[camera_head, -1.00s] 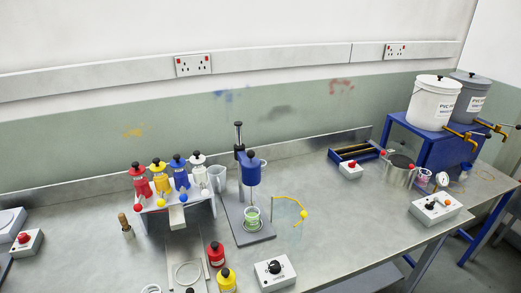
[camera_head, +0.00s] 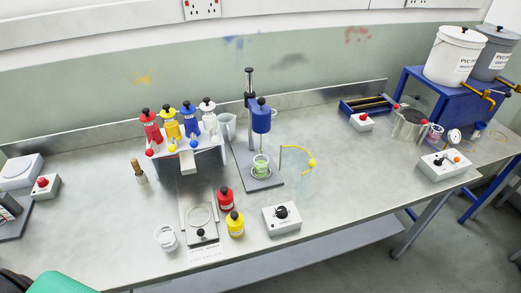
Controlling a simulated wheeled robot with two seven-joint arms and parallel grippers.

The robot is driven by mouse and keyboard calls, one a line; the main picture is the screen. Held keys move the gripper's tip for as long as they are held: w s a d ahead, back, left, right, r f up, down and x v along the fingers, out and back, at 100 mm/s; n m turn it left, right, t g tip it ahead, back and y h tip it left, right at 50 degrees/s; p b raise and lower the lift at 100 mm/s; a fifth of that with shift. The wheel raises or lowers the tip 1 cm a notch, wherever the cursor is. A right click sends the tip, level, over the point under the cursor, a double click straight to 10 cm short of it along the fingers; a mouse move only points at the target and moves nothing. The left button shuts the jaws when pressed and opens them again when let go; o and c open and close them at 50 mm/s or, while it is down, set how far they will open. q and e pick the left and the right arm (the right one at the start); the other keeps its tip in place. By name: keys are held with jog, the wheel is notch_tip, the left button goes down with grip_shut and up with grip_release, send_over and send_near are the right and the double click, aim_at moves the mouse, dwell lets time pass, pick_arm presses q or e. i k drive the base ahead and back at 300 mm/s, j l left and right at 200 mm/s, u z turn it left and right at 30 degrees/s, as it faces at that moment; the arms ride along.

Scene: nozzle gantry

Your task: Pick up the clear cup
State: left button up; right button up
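Several cups stand on the bench, and I cannot tell for sure which one the task means. A clear, empty-looking cup (camera_head: 227,126) stands behind the bench-top stand, to the right of the bottles. A clear cup with green contents (camera_head: 260,166) stands on the base of the blue stirrer (camera_head: 261,117). A small whitish clear cup or jar (camera_head: 166,238) stands near the front edge. Another small clear cup with a coloured band (camera_head: 435,132) is at the right, beside a metal pot. Neither of my grippers is in view.
Red, yellow, blue and white bottles (camera_head: 171,126) stand on a white rack. Loose red (camera_head: 225,199) and yellow (camera_head: 235,223) bottles and a switch box (camera_head: 282,218) are at the front. The bench right of the switch box is clear.

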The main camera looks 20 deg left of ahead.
aim_at(260, 162)
jog(key=i+l, duration=0.2)
jog(key=i+l+u, duration=0.45)
jog(key=l, duration=0.15)
jog(key=i+l+u, duration=0.1)
jog(key=l+u, duration=0.15)
